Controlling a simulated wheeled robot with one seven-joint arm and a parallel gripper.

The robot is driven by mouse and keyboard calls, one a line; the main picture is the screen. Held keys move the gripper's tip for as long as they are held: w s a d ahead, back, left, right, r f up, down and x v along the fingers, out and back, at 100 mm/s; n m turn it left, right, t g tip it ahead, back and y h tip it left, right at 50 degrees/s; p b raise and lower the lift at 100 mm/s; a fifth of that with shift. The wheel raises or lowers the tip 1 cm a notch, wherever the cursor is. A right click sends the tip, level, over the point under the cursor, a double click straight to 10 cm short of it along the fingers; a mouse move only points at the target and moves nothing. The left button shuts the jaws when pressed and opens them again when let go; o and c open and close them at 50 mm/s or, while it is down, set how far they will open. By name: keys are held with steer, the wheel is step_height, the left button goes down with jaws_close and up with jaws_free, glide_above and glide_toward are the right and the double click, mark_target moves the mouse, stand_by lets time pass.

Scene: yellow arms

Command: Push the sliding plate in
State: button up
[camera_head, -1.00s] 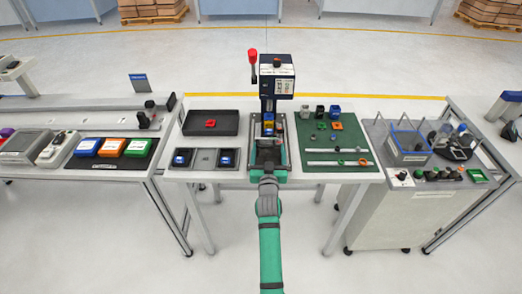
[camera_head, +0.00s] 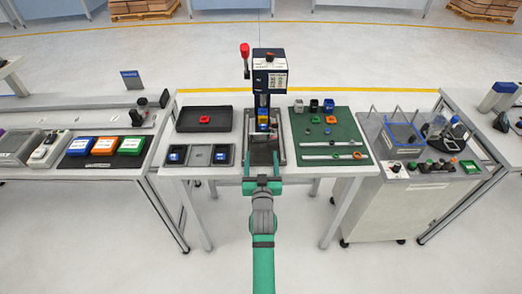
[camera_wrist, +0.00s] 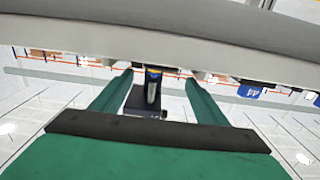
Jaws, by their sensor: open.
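The press (camera_head: 270,75) stands upright at the middle of the table, with a red-knobbed lever on its left. Its dark sliding plate and bed (camera_head: 262,152) run from under the head toward the front edge; I cannot clearly tell plate from bed. A blue and yellow part (camera_head: 263,121) sits under the head. My gripper (camera_head: 262,184) is open and empty at the table's front edge, in front of the bed. In the wrist view, which is upside down, the spread green fingers (camera_wrist: 158,84) frame the press (camera_wrist: 143,100) in the distance. No contact shows.
A dark tray (camera_head: 185,119) with a red part and a grey holder (camera_head: 200,156) with blue parts lie left. A green mat (camera_head: 345,130) with small parts and rods lies right. The table's front edge (camera_wrist: 130,33) is close to my gripper.

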steer(key=shift+s+d, duration=0.1)
steer(key=shift+s, duration=0.95)
steer(key=shift+s+a, duration=0.2)
steer(key=shift+s, duration=0.55)
steer(key=shift+d, duration=0.4)
steer(key=shift+s+a, duration=0.1)
steer(key=shift+a, duration=0.15)
